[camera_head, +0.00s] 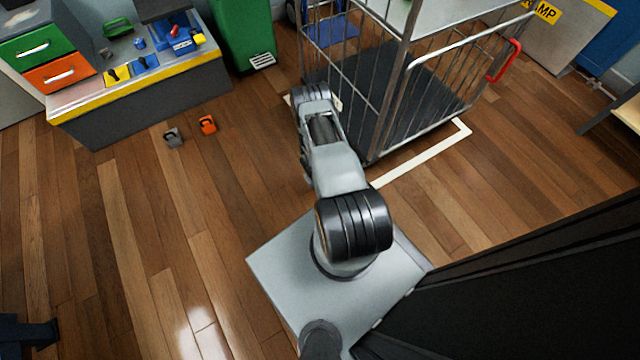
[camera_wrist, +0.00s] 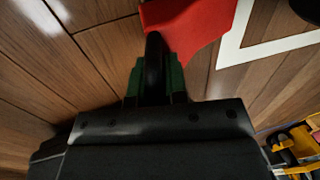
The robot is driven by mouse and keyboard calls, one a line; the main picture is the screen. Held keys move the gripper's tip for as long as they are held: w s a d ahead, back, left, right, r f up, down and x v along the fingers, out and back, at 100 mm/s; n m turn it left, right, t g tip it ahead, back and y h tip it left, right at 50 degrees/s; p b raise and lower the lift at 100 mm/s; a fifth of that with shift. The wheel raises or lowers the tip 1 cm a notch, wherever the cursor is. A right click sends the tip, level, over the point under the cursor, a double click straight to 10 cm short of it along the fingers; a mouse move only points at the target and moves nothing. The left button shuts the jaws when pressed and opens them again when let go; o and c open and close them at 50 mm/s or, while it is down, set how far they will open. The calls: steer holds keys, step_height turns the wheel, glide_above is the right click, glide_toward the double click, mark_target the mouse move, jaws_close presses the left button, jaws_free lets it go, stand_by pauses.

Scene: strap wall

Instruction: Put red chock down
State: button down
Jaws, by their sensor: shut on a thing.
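The red chock (camera_wrist: 198,38) shows at the top middle of the wrist view, at the tips of my gripper (camera_wrist: 155,75). My gripper is shut on it. The wooden floor and a white floor line lie behind the chock in that view; I cannot tell whether the chock touches the floor. In the head view my arm reaches towards the wire cage trolley, and my gripper and the red chock are hidden.
The cage trolley (camera_head: 372,125) stands close by my arm, with a white floor line (camera_head: 425,158) around its base. An orange chock (camera_head: 207,124) and a grey chock (camera_head: 173,137) lie on the floor before the workbench (camera_head: 150,105).

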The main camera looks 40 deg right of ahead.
steer(key=shift+f, duration=0.5)
steer(key=shift+f, duration=0.1)
steer(key=shift+f, duration=0.2)
steer(key=c, duration=1.1)
jaws_free()
steer(key=shift+r, duration=0.1)
steer(key=shift+c, duration=0.2)
